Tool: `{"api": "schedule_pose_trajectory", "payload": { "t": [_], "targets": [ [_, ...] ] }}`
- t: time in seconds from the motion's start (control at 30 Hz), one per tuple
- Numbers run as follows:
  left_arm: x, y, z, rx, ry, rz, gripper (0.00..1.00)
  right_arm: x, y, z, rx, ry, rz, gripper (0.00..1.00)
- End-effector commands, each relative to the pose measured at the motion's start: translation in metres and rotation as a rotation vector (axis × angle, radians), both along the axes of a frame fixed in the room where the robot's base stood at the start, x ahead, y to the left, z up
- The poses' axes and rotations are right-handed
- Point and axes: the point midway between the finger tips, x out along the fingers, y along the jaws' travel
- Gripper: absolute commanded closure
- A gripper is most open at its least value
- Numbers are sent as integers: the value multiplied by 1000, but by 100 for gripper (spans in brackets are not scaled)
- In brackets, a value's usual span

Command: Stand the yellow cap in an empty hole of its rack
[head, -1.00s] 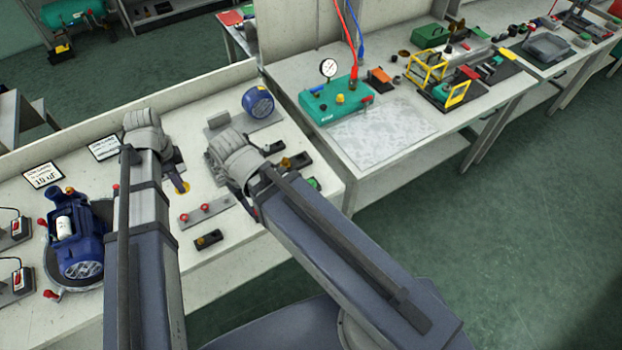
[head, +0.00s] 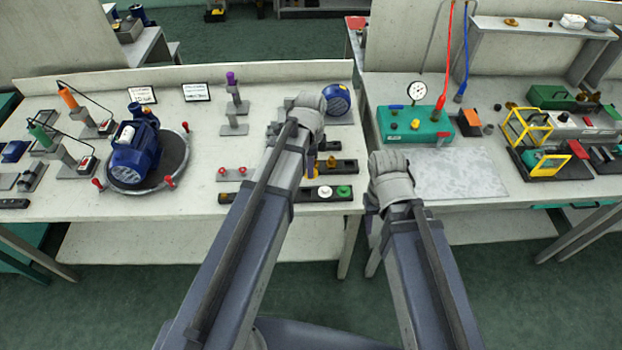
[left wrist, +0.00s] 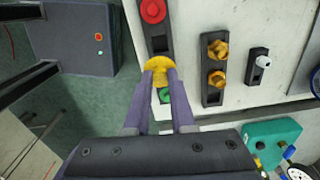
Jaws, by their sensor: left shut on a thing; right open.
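My left gripper (head: 311,165) is shut on the yellow cap (left wrist: 158,72), seen between its two purple fingers in the left wrist view. The cap is over a long black rack (left wrist: 157,42) with a red cap (left wrist: 153,10) and a green piece (left wrist: 165,95). The gripper hides the rack's middle, so I cannot tell whether the yellow cap touches it or which hole is empty. In the head view a black rack (head: 302,194) with a white and a green piece lies near the bench's front edge. My right gripper (head: 390,180) is open at the right bench; its fingertips are mostly hidden.
A second black holder with two brass pieces (left wrist: 217,62) lies beside the rack. A small black block with a white piece (left wrist: 259,64) is beyond it. A blue pump (head: 135,150) stands on a round plate at left. The teal gauge box (head: 412,125) stands at right.

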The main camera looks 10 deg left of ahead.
Motion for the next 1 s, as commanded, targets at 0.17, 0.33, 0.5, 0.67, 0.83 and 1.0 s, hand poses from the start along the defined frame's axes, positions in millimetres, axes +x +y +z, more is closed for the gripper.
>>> {"api": "schedule_pose_trajectory", "payload": {
  "t": [0.17, 0.33, 0.5, 0.67, 0.83, 1.0],
  "targets": [
    [-2, 13, -22, 0, 0, 77, 100, 0, 0, -22, 0, 0, -1, 50],
    [-2, 15, -21, 0, 0, 89, 100, 0, 0, -21, 0, 0, -1, 50],
    [-2, 15, -25, 0, 0, 88, 100, 0, 0, -25, 0, 0, -1, 50],
    [-2, 14, -35, 0, 0, 87, 100, 0, 0, -35, 0, 0, -1, 50],
    [-2, 14, -51, 0, 0, 87, 100, 0, 0, -51, 0, 0, -1, 50],
    [-2, 14, -68, 0, 0, 87, 100, 0, 0, -68, 0, 0, -1, 50]
  ]
}}
